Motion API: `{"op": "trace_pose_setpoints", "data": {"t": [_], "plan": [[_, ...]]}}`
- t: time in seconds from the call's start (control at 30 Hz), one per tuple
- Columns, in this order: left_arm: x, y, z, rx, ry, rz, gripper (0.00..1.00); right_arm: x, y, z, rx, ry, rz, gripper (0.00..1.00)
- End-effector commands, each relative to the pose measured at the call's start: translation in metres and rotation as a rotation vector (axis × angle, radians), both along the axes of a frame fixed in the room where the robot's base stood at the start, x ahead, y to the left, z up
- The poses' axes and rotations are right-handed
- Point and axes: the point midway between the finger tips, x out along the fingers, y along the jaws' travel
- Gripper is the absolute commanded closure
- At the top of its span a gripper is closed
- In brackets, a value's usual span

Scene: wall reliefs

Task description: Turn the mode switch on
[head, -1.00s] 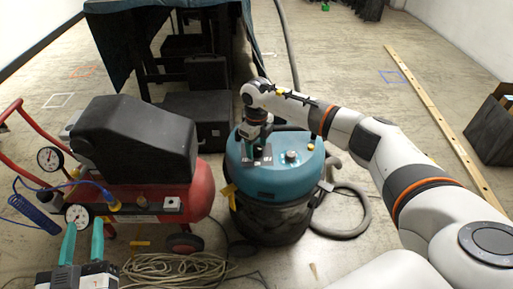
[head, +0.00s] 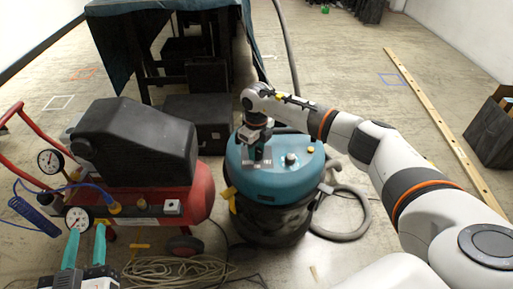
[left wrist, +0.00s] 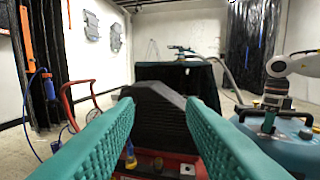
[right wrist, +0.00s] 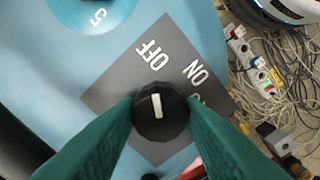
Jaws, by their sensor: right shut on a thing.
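The mode switch (right wrist: 160,110) is a round black knob with a white mark, on a grey plate (right wrist: 112,100) lettered OFF and ON; more lettering is partly hidden. The white mark points up in the right wrist view, roughly towards OFF. The plate is on top of a teal vacuum (head: 285,180). My right gripper (right wrist: 160,116) is shut on the knob, one finger on each side. In the head view my right gripper (head: 259,153) points down at the vacuum's top and hides the knob. My left gripper (head: 85,248) is open and empty, in front of the compressor.
A red and black compressor (head: 140,150) with gauges stands left of the vacuum. A second dial (head: 291,159) sits on the vacuum lid. A grey hose (head: 350,232) lies to its right, and a coiled rope (head: 175,268) lies in front.

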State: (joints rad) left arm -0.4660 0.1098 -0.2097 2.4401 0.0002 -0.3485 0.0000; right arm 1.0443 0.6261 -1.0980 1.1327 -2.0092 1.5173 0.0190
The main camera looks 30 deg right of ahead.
Motion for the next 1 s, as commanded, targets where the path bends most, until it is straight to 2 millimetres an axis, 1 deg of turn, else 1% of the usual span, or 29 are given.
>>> {"op": "trace_pose_setpoints", "data": {"t": [0.07,0.17,0.27,0.37,0.4,0.47,0.57,0.6,0.67,0.7,0.77,0.83,1.0], "plan": [[-0.001,0.002,-0.009,0.020,0.074,0.005,0.64,0.000,0.000,0.003,0.000,0.000,-0.033,0.87],[-0.006,0.007,-0.028,0.052,0.202,0.014,0.64,0.000,0.000,0.003,0.000,-0.001,-0.089,0.87],[-0.016,0.014,-0.051,0.091,0.362,0.024,0.64,0.000,0.000,0.004,0.000,0.001,-0.160,0.87],[-0.033,0.022,-0.076,0.133,0.543,0.035,0.64,0.000,0.000,0.004,-0.001,0.001,-0.241,0.87],[-0.041,0.026,-0.085,0.151,0.619,0.040,0.64,0.000,0.000,0.004,-0.001,0.001,-0.276,0.87],[-0.056,0.032,-0.098,0.176,0.730,0.049,0.64,0.000,0.000,0.004,-0.001,0.001,-0.328,0.87],[-0.085,0.043,-0.116,0.217,0.920,0.061,0.64,0.000,0.000,0.005,0.000,0.000,-0.415,0.87],[-0.098,0.047,-0.121,0.232,0.994,0.066,0.64,0.000,0.000,0.005,0.000,0.000,-0.450,0.87],[-0.118,0.054,-0.128,0.256,1.109,0.074,0.64,0.000,0.000,0.005,0.000,0.000,-0.502,0.87],[-0.133,0.058,-0.131,0.270,1.183,0.079,0.64,0.000,0.000,0.004,0.000,0.000,-0.537,0.87],[-0.153,0.064,-0.134,0.290,1.290,0.086,0.64,0.000,0.000,0.004,-0.001,0.001,-0.589,0.87],[-0.150,0.063,-0.128,0.288,1.277,0.084,0.64,0.000,0.000,0.004,0.000,0.000,-0.649,0.87],[-0.150,0.063,-0.116,0.288,1.275,0.084,0.64,0.000,0.000,0.004,0.000,0.000,-0.782,0.87]]}}
